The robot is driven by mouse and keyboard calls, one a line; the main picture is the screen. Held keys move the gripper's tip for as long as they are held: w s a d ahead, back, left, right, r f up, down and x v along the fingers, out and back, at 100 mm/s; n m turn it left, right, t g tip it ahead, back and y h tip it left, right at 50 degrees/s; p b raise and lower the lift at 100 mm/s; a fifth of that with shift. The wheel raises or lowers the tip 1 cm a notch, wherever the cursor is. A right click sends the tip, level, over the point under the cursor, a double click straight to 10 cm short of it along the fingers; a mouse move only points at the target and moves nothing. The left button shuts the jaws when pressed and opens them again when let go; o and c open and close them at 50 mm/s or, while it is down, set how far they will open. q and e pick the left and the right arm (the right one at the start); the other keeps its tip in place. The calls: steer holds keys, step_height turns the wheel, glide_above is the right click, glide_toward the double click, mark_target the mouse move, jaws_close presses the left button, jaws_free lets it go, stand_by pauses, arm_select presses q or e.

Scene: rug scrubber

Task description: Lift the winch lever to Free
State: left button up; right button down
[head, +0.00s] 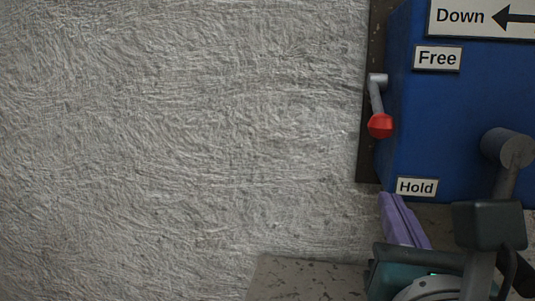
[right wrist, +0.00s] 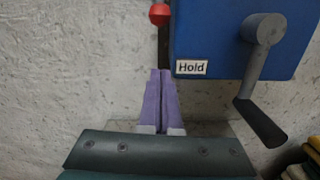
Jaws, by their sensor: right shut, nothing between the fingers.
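The winch lever (head: 378,105) has a grey arm and a red knob and sits on the left side of the blue winch box (head: 430,120). Its knob hangs downward, between the Free label (head: 437,58) above and the Hold label (head: 417,187) below. In the right wrist view the red knob (right wrist: 159,14) shows at the top edge. My right gripper (head: 391,197) has purple fingers, shut and empty, below the knob and apart from it, near the Hold label. The fingers also show in the right wrist view (right wrist: 161,75). My left gripper is not in view.
A grey crank handle (head: 508,150) sticks out from the front of the box, close to my right gripper; it hangs down in the right wrist view (right wrist: 256,80). A Down sign (head: 480,17) is at the top. The rough grey wall (head: 180,140) left of the box is clear.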

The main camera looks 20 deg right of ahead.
steer(key=w+d+r+p, duration=0.3)
steer(key=w+d+r, duration=0.1)
steer(key=w, duration=0.3)
steer(key=shift+w+d, duration=0.15)
steer(key=shift+w, duration=0.25)
stand_by(0.4)
steer(key=shift+r, duration=0.1)
